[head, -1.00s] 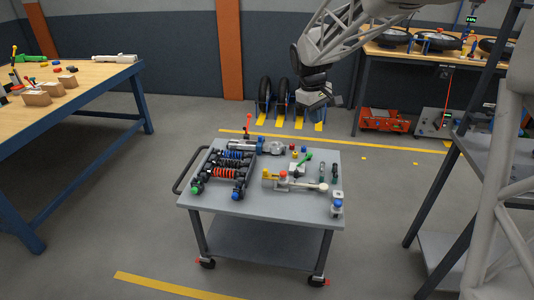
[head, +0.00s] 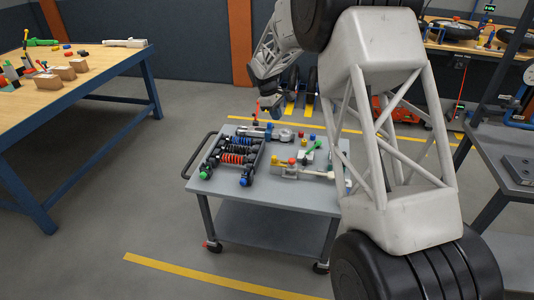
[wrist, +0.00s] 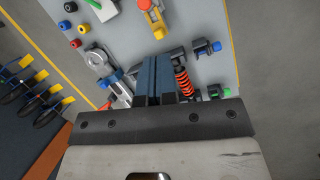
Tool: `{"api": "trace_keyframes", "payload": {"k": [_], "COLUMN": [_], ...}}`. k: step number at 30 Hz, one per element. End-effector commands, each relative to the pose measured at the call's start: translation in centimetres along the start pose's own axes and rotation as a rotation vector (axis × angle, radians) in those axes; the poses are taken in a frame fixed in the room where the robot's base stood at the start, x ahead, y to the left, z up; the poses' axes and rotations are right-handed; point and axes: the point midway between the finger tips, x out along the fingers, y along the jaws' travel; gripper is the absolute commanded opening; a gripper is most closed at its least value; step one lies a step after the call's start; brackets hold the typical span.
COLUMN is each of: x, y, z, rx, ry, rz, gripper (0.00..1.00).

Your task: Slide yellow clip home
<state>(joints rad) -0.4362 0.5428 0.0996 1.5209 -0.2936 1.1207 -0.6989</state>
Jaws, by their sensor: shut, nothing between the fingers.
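A yellow piece (head: 276,160), which looks like the clip, sits by an orange-red knob (head: 292,161) on a pale fixture at the front of the grey cart top (head: 222,188). In the head view my gripper (head: 272,110) is small, near the cart's back edge.
A black frame with red and blue spring dampers (head: 232,158) lies on the cart's left half. My arm hides the cart's right end. A wooden workbench (head: 85,68) stands left.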

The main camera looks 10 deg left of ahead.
Motion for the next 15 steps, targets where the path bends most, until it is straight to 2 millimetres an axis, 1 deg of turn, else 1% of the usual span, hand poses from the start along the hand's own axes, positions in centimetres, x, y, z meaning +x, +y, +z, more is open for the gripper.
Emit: {"api": "trace_keyframes", "payload": {"k": [1, 3, 8, 9, 15], "x": [0.9, 1.9, 4.3, 5.0, 7.9], "y": [0.2, 0.3, 0.6, 0.6, 0.5], "z": [-1.6, -3.5, -7.6, -8.7, -13.4], "rx": [-0.023, -0.055, -0.127, -0.145, -0.227], "ry": [-0.007, -0.017, -0.04, -0.045, -0.07], "rz": [0.0, 0.002, 0.004, 0.005, 0.01], "gripper": [0.0, 0.0, 0.0, 0.0, 0.0]}}
